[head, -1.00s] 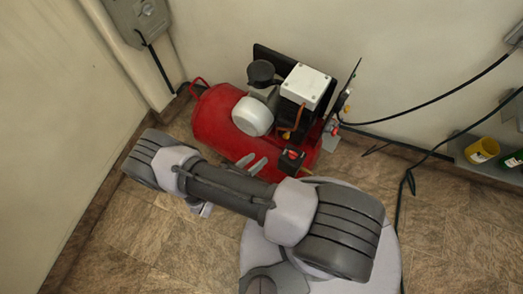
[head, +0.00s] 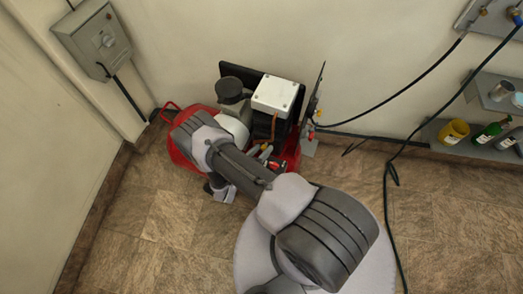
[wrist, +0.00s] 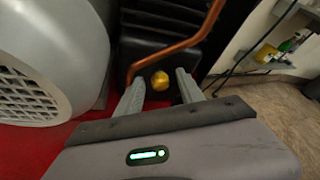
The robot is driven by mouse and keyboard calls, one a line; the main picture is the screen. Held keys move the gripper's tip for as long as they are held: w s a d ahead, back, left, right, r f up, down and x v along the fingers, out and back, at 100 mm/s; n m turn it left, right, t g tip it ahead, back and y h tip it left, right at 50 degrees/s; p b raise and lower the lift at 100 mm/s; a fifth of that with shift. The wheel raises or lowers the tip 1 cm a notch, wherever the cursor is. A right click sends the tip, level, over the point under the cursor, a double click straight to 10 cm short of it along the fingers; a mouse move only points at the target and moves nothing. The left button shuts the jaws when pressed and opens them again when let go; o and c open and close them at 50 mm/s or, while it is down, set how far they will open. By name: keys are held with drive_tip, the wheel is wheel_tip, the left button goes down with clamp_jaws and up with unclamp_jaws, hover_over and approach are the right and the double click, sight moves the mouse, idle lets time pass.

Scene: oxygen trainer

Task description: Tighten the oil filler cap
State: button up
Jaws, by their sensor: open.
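The oil filler cap, a round golden-yellow knob (wrist: 160,80), sits low on the dark pump body of the red compressor (head: 180,157). In the wrist view it shows beyond and between the two fingertips of my gripper (wrist: 157,83). The gripper is open and empty, and the cap looks apart from both fingers; the exact distance is hard to tell. In the head view my gripper (head: 266,152) is at the front of the pump, partly hidden by my arm. I cannot make out the cap clearly in the head view.
A copper pipe (wrist: 185,45) bends just above the cap. A grey motor housing (wrist: 45,60) stands close on the left. A white box (head: 277,95) tops the pump. Hoses hang along the wall.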

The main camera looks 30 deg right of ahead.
clamp_jaws()
drive_tip(key=shift+s+r+p, duration=0.1)
drive_tip(key=shift+r+p, duration=0.05)
drive_tip(key=shift+p, duration=0.2)
drive_tip(key=shift+m+t+y, duration=0.3)
drive_tip(key=shift+m, duration=0.2)
unclamp_jaws()
